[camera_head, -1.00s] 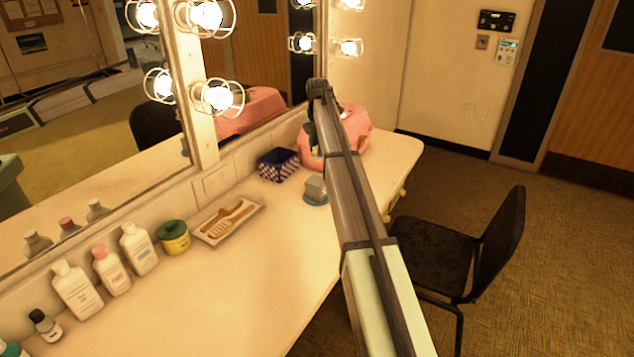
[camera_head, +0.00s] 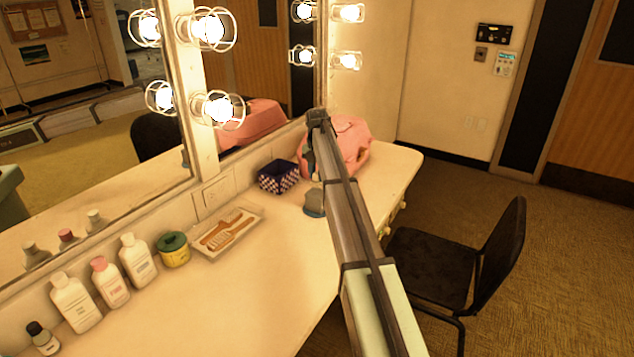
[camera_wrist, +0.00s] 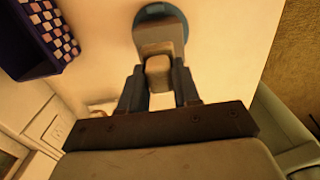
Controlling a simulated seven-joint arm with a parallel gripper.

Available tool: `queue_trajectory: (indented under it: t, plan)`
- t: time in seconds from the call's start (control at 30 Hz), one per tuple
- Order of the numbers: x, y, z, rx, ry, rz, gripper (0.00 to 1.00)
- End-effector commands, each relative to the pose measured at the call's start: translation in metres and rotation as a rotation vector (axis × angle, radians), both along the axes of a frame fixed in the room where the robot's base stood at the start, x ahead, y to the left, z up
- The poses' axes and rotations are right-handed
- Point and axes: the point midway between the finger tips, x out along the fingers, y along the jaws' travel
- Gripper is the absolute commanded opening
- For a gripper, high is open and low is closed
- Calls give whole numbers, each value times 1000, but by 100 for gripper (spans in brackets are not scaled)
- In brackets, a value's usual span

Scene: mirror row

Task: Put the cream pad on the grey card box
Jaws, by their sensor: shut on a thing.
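The cream pad (camera_wrist: 158,74) is between my gripper's two blue-grey fingers (camera_wrist: 159,88) in the wrist view. My gripper is shut on it. The grey card box (camera_wrist: 160,36) shows just beyond the pad, over a round blue base (camera_wrist: 154,11). In the head view the grey card box (camera_head: 314,198) stands on the table, with the blue base (camera_head: 313,212) under it, left of my arm. My gripper (camera_head: 312,172) is close above the box there, largely hidden by my arm. I cannot tell whether the pad touches the box.
A dark checkered basket (camera_head: 278,178) stands left of the box, by the mirror wall. A pink bag-like thing (camera_head: 350,145) is behind my arm. A tray with combs (camera_head: 228,232), a yellow-green jar (camera_head: 174,250) and several bottles line the mirror. The tabletop's front is clear.

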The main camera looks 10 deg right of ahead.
Motion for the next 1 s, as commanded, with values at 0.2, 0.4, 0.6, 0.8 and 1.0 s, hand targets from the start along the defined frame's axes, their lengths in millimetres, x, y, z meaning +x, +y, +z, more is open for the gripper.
queue_trajectory:
  t: [0.2, 0.4, 0.6, 0.8, 1.0]
  plan:
    - [-1, 0, -25, 0, 1, 0, 2]
    - [0, 0, -34, 0, 0, 0, 2]
    - [0, 0, -34, 0, 0, -1, 2]
    - [0, 0, -36, 0, 0, -1, 41]
    - [0, 0, -36, 0, 0, 0, 57]
